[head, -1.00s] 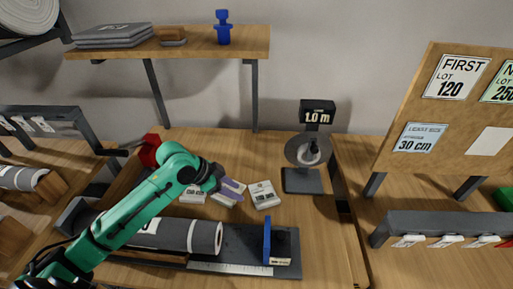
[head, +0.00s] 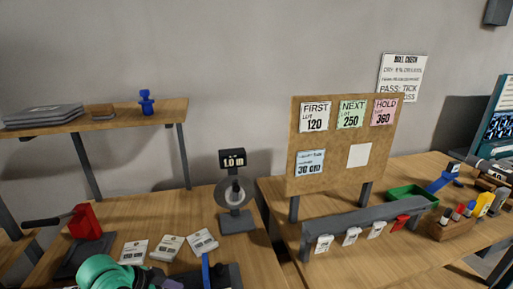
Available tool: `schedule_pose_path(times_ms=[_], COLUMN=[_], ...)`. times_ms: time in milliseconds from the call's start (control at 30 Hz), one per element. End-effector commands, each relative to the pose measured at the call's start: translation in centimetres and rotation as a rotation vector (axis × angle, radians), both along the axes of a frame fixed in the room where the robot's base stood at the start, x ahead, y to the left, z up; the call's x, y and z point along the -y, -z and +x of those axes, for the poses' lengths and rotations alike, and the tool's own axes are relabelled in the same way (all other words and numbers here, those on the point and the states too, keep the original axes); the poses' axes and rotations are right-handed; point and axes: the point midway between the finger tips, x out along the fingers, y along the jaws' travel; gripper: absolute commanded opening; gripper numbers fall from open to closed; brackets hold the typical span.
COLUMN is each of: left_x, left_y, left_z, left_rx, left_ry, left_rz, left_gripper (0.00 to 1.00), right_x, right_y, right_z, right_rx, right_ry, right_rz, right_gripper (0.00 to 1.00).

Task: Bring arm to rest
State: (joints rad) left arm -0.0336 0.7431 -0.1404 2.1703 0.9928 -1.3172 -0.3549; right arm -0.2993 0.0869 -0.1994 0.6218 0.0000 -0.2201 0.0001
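Part of my green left arm (head: 108,272) shows at the bottom left edge of the head view, low over the workbench (head: 150,220). Its gripper is mostly cut off by the bottom edge, so I cannot tell whether its fingers are open or shut. My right arm and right gripper are not in view.
Further right are a notice board (head: 340,145), a tag rail (head: 365,225) and a green tray (head: 410,196).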

Motion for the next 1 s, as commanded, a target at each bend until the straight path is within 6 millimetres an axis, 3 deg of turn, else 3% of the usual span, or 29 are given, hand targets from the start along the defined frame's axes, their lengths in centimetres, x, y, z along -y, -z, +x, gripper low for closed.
schedule_pose_path(times_ms=[367, 567, 767, 1000], left_x=[1.0, -0.3, -2.9, -2.8], left_y=[4.2, 5.4, 5.7, 13.9], left_z=[-5.4, -9.4, -14.6, -13.4], left_rx=[-0.096, -0.165, -0.252, -0.282], left_ry=[-0.228, -0.445, -0.72, -0.707], left_rz=[0.057, 0.106, 0.178, 0.203], left_gripper=[0.46, 0.46, 0.46, 0.46], right_x=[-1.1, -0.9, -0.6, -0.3], right_y=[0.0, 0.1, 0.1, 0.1], right_z=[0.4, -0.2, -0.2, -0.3], right_rx=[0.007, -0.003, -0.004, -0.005], right_ry=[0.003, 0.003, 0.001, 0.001], right_rz=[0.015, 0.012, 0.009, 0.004], right_gripper=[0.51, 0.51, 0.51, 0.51])
